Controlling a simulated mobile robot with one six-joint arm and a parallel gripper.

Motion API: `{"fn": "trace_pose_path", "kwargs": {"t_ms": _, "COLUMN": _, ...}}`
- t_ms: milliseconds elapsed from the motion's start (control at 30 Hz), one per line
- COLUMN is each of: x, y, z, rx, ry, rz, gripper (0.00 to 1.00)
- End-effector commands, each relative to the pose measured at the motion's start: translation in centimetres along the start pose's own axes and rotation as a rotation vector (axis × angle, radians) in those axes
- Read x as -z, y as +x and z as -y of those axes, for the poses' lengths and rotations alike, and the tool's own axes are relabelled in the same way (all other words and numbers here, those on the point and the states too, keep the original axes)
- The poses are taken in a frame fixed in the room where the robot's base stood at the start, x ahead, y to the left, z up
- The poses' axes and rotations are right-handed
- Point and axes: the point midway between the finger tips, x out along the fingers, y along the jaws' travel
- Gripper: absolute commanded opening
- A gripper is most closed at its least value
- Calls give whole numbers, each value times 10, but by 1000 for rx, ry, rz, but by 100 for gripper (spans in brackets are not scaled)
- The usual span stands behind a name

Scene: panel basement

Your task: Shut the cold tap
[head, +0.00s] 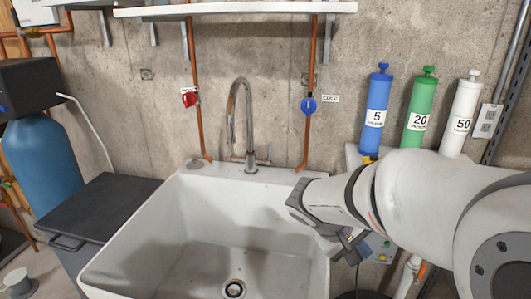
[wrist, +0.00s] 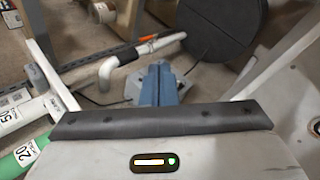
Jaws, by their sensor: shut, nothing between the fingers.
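The cold tap is a blue round handle (head: 308,105) on the right copper pipe, above the sink's right back corner, with a small white label (head: 330,98) beside it. The label is too small to read. My gripper (head: 352,248) is low at the sink's right rim, well below and to the right of the blue handle, and partly hidden by my arm. In the wrist view my gripper's blue-grey fingers (wrist: 158,72) are together with nothing between them. The tap is not in the wrist view.
A red handle (head: 189,98) is on the left pipe. A tall faucet (head: 247,120) stands behind the white sink (head: 190,215). Blue (head: 376,112), green (head: 420,112) and white (head: 462,115) cylinders stand right. A shelf (head: 240,9) runs above. The wall around the blue handle is clear.

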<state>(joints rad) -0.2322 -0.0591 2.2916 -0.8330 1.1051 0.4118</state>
Motion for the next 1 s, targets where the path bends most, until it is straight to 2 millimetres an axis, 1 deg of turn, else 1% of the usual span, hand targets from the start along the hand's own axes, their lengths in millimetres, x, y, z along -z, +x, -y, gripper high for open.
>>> {"fn": "trace_pose_path", "kwargs": {"t_ms": 33, "x": 23, "y": 2, "z": 0, "rx": -95, "ry": -41, "rz": -22, "gripper": 0}}
{"fn": "trace_pose_path", "kwargs": {"t_ms": 67, "x": 36, "y": 0, "z": -2, "rx": -154, "ry": -58, "rz": -40, "gripper": 0}}
{"fn": "trace_pose_path", "kwargs": {"t_ms": 100, "x": 55, "y": -3, "z": -4, "rx": -233, "ry": -81, "rz": -71, "gripper": 0}}
{"fn": "trace_pose_path", "kwargs": {"t_ms": 133, "x": 69, "y": -6, "z": -5, "rx": -291, "ry": -95, "rz": -97, "gripper": 0}}
{"fn": "trace_pose_path", "kwargs": {"t_ms": 167, "x": 84, "y": -10, "z": -5, "rx": -348, "ry": -109, "rz": -128, "gripper": 0}}
{"fn": "trace_pose_path", "kwargs": {"t_ms": 200, "x": 105, "y": -17, "z": -3, "rx": -424, "ry": -126, "rz": -173, "gripper": 0}}
{"fn": "trace_pose_path", "kwargs": {"t_ms": 267, "x": 136, "y": -29, "z": 4, "rx": -533, "ry": -148, "rz": -253, "gripper": 0}}
{"fn": "trace_pose_path", "kwargs": {"t_ms": 300, "x": 158, "y": -39, "z": 10, "rx": -602, "ry": -160, "rz": -313, "gripper": 0}}
{"fn": "trace_pose_path", "kwargs": {"t_ms": 367, "x": 188, "y": -56, "z": 24, "rx": -696, "ry": -176, "rz": -410, "gripper": 0}}
{"fn": "trace_pose_path", "kwargs": {"t_ms": 400, "x": 206, "y": -68, "z": 36, "rx": -751, "ry": -186, "rz": -479, "gripper": 0}}
{"fn": "trace_pose_path", "kwargs": {"t_ms": 467, "x": 230, "y": -86, "z": 54, "rx": -822, "ry": -196, "rz": -580, "gripper": 0}}
{"fn": "trace_pose_path", "kwargs": {"t_ms": 500, "x": 244, "y": -98, "z": 66, "rx": -862, "ry": -200, "rz": -645, "gripper": 0}}
{"fn": "trace_pose_path", "kwargs": {"t_ms": 600, "x": 268, "y": -122, "z": 95, "rx": -931, "ry": -208, "rz": -785, "gripper": 0}}
{"fn": "trace_pose_path", "kwargs": {"t_ms": 700, "x": 282, "y": -139, "z": 116, "rx": -970, "ry": -211, "rz": -882, "gripper": 0}}
{"fn": "trace_pose_path", "kwargs": {"t_ms": 733, "x": 285, "y": -143, "z": 119, "rx": -977, "ry": -212, "rz": -901, "gripper": 0}}
{"fn": "trace_pose_path", "kwargs": {"t_ms": 800, "x": 289, "y": -148, "z": 124, "rx": -986, "ry": -212, "rz": -930, "gripper": 0}}
{"fn": "trace_pose_path", "kwargs": {"t_ms": 867, "x": 293, "y": -149, "z": 125, "rx": -990, "ry": -212, "rz": -941, "gripper": 0}}
{"fn": "trace_pose_path", "kwargs": {"t_ms": 1000, "x": 307, "y": -146, "z": 113, "rx": -991, "ry": -211, "rz": -942, "gripper": 0}}
